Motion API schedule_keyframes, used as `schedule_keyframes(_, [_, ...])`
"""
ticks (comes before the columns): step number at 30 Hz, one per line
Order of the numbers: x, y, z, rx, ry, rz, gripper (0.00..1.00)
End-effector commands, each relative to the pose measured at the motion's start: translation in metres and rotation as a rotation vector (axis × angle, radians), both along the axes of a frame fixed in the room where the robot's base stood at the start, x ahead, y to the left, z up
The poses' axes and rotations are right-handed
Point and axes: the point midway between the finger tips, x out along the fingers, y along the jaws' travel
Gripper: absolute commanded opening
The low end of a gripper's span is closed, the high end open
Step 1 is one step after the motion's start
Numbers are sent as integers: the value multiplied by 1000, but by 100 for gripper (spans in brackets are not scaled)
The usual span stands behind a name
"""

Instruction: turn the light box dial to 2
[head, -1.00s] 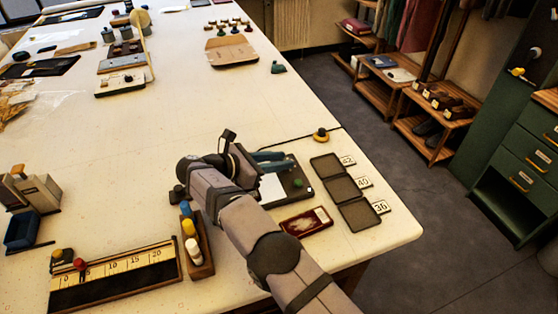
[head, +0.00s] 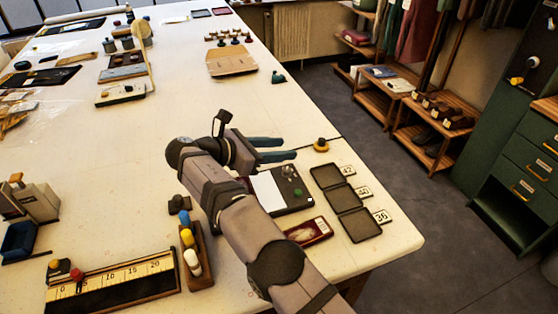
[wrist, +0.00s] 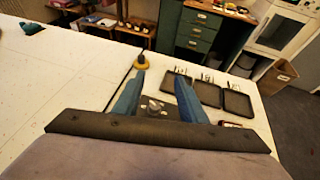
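What looks like the light box (head: 267,191) is a dark, flat unit with a white panel, on the table near its right edge. It has a green button (head: 298,192) and a small dial (head: 288,171). The dial also shows in the wrist view (wrist: 155,107), seen between my fingers as a small silvery knob. Its number marks are too small to read. My gripper (head: 289,149) has two blue fingers, held apart and empty, above the table beyond the box in the head view. It also shows in the wrist view (wrist: 154,78). My arm hides part of the box.
Dark trays (head: 343,200) tagged 42, 40 and 36 lie right of the box. A dark red case (head: 308,232) lies in front. A yellow-and-black knob (head: 321,145) on a cord sits behind. A rack of bottles (head: 196,255) stands left of my arm.

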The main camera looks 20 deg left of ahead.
Motion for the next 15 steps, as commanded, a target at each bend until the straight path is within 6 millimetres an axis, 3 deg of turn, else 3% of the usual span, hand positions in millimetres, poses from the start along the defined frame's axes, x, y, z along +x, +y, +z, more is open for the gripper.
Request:
schedule_keyframes(6, [0,0,20,-1,0,0,38])
schedule_keyframes(15, [0,0,22,-1,0,0,38])
